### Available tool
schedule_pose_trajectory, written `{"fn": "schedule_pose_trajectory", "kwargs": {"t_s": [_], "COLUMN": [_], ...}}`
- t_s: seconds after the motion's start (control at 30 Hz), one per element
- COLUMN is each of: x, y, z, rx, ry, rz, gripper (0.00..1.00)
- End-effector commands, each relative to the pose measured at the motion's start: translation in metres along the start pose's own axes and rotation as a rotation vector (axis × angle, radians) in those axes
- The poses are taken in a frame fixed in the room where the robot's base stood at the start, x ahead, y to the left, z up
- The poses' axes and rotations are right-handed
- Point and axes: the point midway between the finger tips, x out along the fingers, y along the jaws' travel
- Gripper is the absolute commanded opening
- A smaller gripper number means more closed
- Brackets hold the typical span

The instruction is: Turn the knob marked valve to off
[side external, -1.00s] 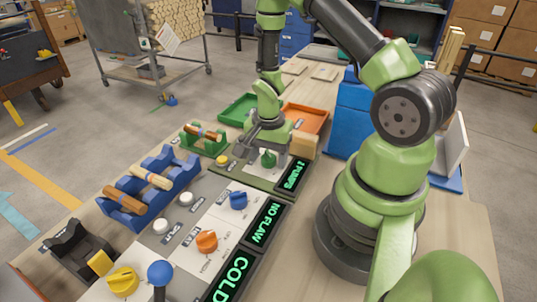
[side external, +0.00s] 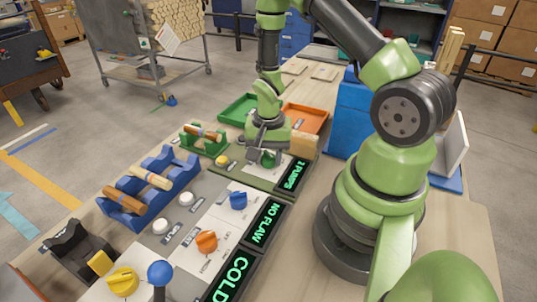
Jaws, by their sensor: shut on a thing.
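My gripper (side external: 262,156) is at the far end of the panel row, low over the green panel (side external: 232,174). It is shut on the green knob (side external: 269,159), which it partly hides. A blue knob (side external: 238,200), an orange knob (side external: 206,241) and a yellow knob (side external: 123,281) stand on the nearer pale panels, clear of my gripper. The small lettering is too small to read, so I cannot tell which knob is marked valve. The green knob's pointing direction is hidden.
A blue-topped lever (side external: 160,272) stands in front. Racks with turned wood (side external: 150,179) line the left. Green (side external: 238,108) and orange (side external: 305,118) trays lie behind.

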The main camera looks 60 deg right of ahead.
Motion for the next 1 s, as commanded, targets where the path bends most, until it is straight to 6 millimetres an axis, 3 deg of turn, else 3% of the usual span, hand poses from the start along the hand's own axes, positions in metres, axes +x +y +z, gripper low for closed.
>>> {"fn": "schedule_pose_trajectory", "kwargs": {"t_s": [1.0], "x": [0.0003], "y": [0.0006], "z": [0.0011], "rx": [-0.960], "ry": [-0.004], "rz": [0.001], "gripper": [0.14]}}
